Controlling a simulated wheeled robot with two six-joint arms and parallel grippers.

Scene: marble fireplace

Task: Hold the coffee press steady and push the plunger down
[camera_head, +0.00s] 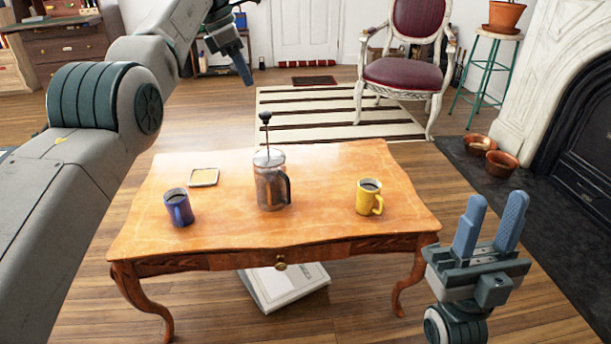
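The coffee press (270,184) stands upright near the middle of the wooden table (325,190). It has a clear body with dark contents and a black handle on its right side. Its plunger (265,118) is raised, with a black knob on a thin rod high above the lid. My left gripper (243,72) is in the air above and behind the press, apart from it; its finger gap is not clear from this angle. My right gripper (490,225) is open and empty, off the table's right front corner, with its blue fingers pointing up.
A blue mug (178,207) stands left of the press and a yellow mug (368,197) right of it. A small square coaster (204,177) lies at the back left. A red chair (405,73) stands behind, and the fireplace (580,120) is at the right.

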